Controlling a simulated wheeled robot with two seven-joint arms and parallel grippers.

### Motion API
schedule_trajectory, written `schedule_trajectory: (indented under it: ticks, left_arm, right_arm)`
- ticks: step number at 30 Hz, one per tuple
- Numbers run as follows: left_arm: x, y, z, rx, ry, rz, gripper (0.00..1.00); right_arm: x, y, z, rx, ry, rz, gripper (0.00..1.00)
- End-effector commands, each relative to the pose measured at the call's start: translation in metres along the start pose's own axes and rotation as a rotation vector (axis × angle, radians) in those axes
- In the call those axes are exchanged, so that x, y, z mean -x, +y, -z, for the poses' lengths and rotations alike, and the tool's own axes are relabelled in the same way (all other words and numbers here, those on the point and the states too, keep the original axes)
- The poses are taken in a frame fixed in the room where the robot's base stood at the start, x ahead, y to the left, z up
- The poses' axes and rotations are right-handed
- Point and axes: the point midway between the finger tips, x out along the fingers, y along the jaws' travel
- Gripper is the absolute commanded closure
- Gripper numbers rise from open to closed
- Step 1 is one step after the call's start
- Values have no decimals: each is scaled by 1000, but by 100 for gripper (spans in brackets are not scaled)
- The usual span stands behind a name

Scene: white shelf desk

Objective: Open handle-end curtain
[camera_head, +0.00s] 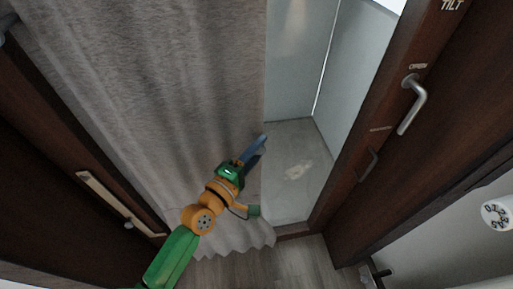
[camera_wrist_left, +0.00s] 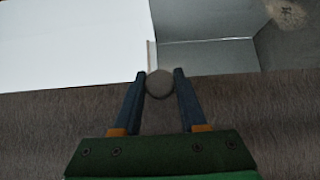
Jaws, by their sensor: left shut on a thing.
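The grey, pleated curtain (camera_head: 150,90) hangs across the left and middle of the doorway in the head view. Its right edge runs down near the picture's middle, with the space to the right uncovered. My left gripper (camera_head: 260,145) is at this edge. In the left wrist view, the fingers of my left gripper (camera_wrist_left: 160,82) are shut on a round grey piece (camera_wrist_left: 159,84) at the border of the brownish curtain (camera_wrist_left: 60,118). The fingers hide part of this piece. My right gripper is not in view.
Right of the curtain is an open stall with pale walls (camera_head: 300,60) and a grey floor (camera_head: 300,165). A dark wooden door frame with a metal handle (camera_head: 414,103) stands at right. A wooden panel with a pale bar (camera_head: 118,203) is at left.

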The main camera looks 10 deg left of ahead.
Motion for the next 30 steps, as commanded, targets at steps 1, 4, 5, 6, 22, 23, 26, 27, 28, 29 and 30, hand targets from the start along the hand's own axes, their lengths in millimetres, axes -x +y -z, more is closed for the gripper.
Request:
schedule_trajectory:
  ticks: [1, 4, 5, 6, 22, 23, 26, 27, 28, 29, 30]
  left_arm:
    - [0, 1, 1, -3, 1, -2, 100]
    - [0, 1, 1, -3, 1, -2, 100]
    - [0, 1, 1, -3, 1, -2, 100]
    - [0, 1, 1, -3, 1, -2, 100]
    - [6, -1, 0, -2, 1, 1, 29]
    - [11, -2, 1, -2, 2, 1, 29]
    - [33, -3, 0, -2, 0, 3, 29]
    - [42, -3, 0, -2, 1, 3, 29]
    - [48, -3, 0, -2, 0, 2, 29]
    - [54, -3, 0, -2, 0, 3, 29]
    - [60, -3, 0, -3, 1, 2, 29]
  right_arm:
    - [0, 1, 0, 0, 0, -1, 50]
    - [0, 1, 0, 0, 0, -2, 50]
    - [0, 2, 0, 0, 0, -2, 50]
    - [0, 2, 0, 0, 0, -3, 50]
    - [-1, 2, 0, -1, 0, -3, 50]
    - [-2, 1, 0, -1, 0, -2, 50]
    - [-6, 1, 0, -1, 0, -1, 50]
    - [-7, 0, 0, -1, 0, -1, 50]
    - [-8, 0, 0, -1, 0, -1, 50]
    - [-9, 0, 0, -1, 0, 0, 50]
    - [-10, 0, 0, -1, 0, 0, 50]
